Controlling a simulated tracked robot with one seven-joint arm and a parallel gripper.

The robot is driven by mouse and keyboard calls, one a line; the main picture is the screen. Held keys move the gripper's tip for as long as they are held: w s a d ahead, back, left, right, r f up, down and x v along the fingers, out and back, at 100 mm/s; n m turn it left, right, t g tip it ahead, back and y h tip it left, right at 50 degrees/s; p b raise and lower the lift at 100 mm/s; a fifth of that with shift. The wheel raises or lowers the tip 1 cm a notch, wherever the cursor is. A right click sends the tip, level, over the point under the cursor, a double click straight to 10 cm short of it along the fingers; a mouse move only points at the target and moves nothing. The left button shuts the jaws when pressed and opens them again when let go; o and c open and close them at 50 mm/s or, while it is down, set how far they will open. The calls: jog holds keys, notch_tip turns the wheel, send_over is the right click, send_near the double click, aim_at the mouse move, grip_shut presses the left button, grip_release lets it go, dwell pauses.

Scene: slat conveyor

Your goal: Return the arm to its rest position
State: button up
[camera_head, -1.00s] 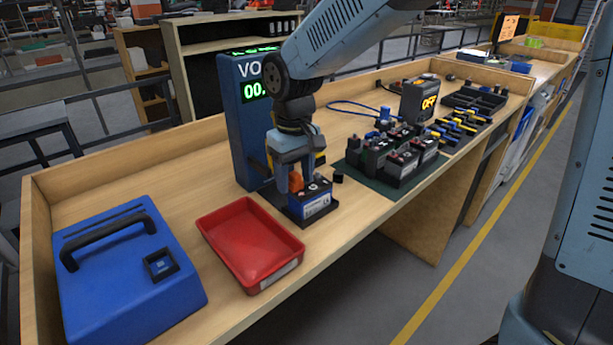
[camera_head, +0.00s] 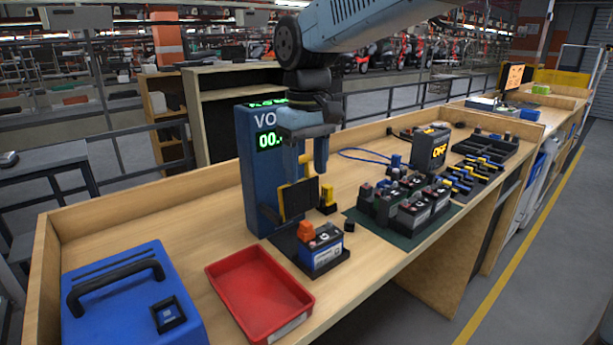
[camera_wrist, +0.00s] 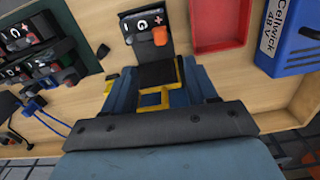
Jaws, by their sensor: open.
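My gripper (camera_head: 306,165) hangs above the bench in front of the blue voltmeter box (camera_head: 259,150). Its fingers are apart and nothing is held between them. Below it a blue battery (camera_head: 321,250) with an orange clip on top sits on a dark base on the bench. The wrist view looks down past my gripper (camera_wrist: 158,95) to the battery (camera_wrist: 146,32) with its plus mark and orange clip. The meter's display is partly hidden by my gripper.
A red tray (camera_head: 261,295) and a blue case (camera_head: 130,300) stand at the left. Several batteries (camera_head: 410,205) stand on a green mat at the right, with an OFF box (camera_head: 431,150) behind. A wooden wall edges the bench's back.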

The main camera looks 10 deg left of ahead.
jog(key=shift+d, duration=0.1)
jog(key=s+d+f+m+t, duration=0.1)
jog(key=s+d+m, duration=0.3)
jog(key=d, duration=1.2)
jog(key=s+d+f+m+t, duration=0.1)
jog(key=s+d+m+t, duration=0.3)
jog(key=d, duration=1.3)
jog(key=s+m, duration=0.1)
jog(key=s, duration=0.1)
jog(key=shift+s+t, duration=0.3)
jog(key=shift+s, duration=0.1)
jog(key=shift+d, duration=0.1)
